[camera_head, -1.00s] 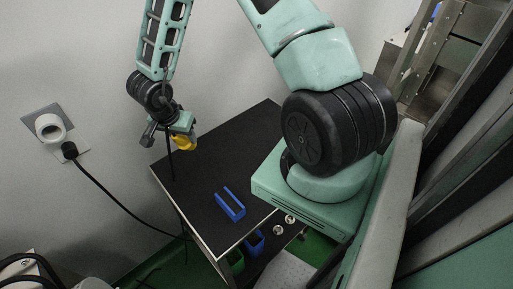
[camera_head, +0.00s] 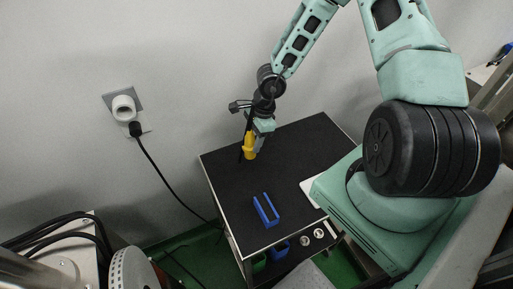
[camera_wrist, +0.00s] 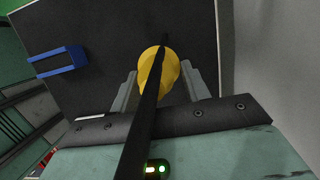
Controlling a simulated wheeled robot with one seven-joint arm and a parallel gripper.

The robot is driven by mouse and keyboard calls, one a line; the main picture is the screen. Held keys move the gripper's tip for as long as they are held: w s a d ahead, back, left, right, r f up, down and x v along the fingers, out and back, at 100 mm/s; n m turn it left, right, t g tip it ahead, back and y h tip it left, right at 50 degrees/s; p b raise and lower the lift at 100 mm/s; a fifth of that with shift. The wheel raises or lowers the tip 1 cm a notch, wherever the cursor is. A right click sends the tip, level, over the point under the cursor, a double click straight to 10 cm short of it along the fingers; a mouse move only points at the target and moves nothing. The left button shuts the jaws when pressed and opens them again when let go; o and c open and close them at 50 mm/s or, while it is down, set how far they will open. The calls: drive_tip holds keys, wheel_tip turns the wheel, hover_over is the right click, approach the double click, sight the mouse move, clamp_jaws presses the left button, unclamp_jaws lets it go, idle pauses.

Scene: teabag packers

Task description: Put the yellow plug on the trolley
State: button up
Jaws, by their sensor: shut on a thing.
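The yellow plug (camera_head: 249,147) is held in my gripper (camera_head: 254,150) over the far left part of the trolley's black top (camera_head: 290,185). In the wrist view the plug (camera_wrist: 159,72) sits between the two grey fingers of my gripper (camera_wrist: 163,88), with a black cable running from it across the view. The trolley top (camera_wrist: 110,50) lies behind the plug in that view. I cannot tell whether the plug touches the top.
A blue U-shaped holder (camera_head: 267,212) lies on the trolley near its front edge; it also shows in the wrist view (camera_wrist: 58,62). A wall socket (camera_head: 124,106) with a black plug and cable (camera_head: 165,178) is left of the trolley. The middle of the top is clear.

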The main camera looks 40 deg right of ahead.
drive_tip(key=shift+f+b, duration=0.5)
drive_tip(key=shift+f, duration=1.25)
drive_tip(key=shift+f, duration=0.1)
drive_tip(key=o, duration=1)
drive_tip(key=shift+o, duration=0.2)
